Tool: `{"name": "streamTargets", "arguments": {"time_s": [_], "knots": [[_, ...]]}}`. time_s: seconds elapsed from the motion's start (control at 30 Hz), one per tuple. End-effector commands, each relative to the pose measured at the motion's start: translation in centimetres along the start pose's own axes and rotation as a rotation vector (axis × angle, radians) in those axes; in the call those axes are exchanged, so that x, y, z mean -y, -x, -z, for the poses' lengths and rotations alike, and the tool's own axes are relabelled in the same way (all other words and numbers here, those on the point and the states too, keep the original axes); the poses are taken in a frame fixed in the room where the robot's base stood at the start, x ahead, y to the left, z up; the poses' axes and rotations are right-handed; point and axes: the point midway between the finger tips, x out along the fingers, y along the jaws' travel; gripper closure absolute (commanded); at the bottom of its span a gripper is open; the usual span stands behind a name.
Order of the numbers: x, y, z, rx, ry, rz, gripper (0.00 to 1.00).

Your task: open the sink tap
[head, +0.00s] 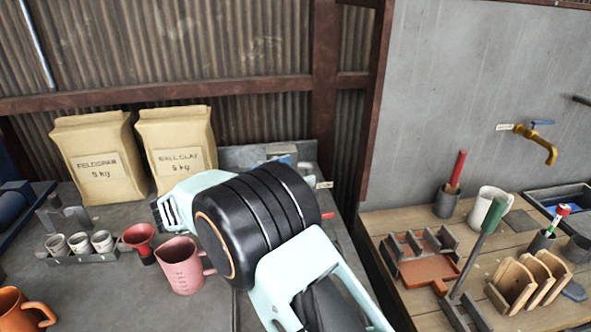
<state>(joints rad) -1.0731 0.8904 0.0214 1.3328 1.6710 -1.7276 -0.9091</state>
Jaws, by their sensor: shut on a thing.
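The sink tap (535,143) is a yellow spout on the grey wall at the right, bent downward over a dark basin. A small blue lever handle (542,122) sits on top of it and lies roughly level. The dark sink basin (535,202) is partly cut off by the right edge. My arm fills the middle of the view, well left of the tap and apart from it.
On the left grey table stand clay bags (98,160), a pink jug (180,267) and a red funnel (139,238).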

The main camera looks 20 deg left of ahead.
Motion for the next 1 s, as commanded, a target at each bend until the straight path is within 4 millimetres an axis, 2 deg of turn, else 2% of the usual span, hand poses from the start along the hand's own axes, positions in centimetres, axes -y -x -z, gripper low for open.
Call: {"name": "streamTargets", "arguments": {"time_s": [0.77, 0.8, 0.93, 1.0], "knots": [[-0.09, 0.5, -0.04, 0.001, 0.001, -0.02, 0.78], [-0.09, 0.5, -0.04, 0.001, 0.001, -0.02, 0.3], [-0.09, 0.5, -0.03, 0.0, 0.001, -0.02, 0.16], [-0.09, 0.5, -0.02, 0.0, 0.001, -0.02, 0.16]]}}
